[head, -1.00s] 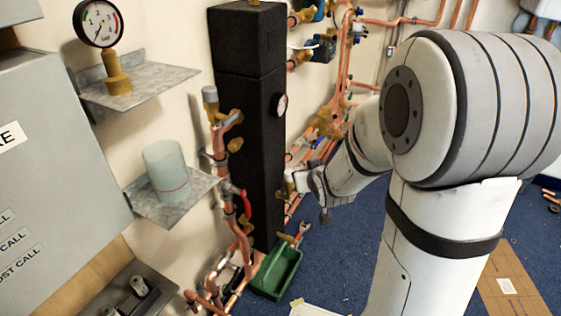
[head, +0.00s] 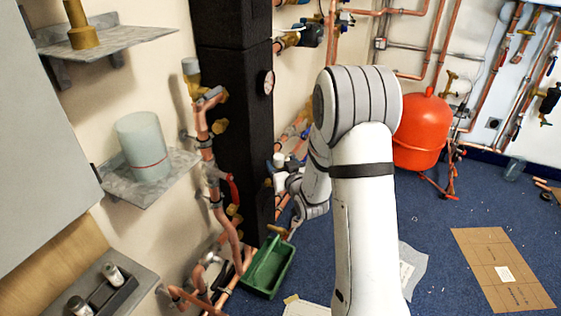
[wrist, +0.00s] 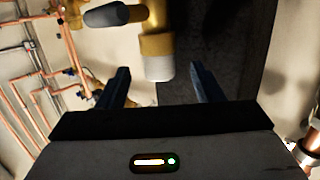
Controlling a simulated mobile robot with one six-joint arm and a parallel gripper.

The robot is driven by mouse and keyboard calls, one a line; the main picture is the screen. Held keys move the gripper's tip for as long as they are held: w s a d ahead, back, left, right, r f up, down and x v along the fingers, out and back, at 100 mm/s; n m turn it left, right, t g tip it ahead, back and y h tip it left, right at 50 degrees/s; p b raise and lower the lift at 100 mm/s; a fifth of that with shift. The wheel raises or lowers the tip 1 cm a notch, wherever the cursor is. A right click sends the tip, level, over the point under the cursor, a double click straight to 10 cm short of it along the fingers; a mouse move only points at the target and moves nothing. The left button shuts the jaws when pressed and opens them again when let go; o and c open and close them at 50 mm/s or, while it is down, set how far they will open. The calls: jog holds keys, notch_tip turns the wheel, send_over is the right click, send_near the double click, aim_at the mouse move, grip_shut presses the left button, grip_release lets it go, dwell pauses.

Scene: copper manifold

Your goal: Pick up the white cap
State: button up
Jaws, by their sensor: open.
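In the wrist view, a pale, off-white cap (wrist: 157,58) sits on the end of a brass fitting (wrist: 155,22). My gripper (wrist: 160,70) is open, with one dark finger on each side of the cap. The fingers look apart from the cap, and nothing is held. How far the fingertips are from it in depth is hard to tell. In the head view, my arm bends down beside the black column (head: 232,110). Small white parts show at the column's right edge, but I cannot tell cap from gripper there.
A green tray (head: 287,272) stands on the floor below. Copper pipes (head: 205,135) run up left of the column. A shelf holds a pale cylinder (head: 143,145). A red tank (head: 421,130) stands behind my arm.

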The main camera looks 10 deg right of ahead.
jog(key=shift+x, duration=0.9)
jog(key=shift+c, duration=0.2)
jog(key=c, duration=0.9)
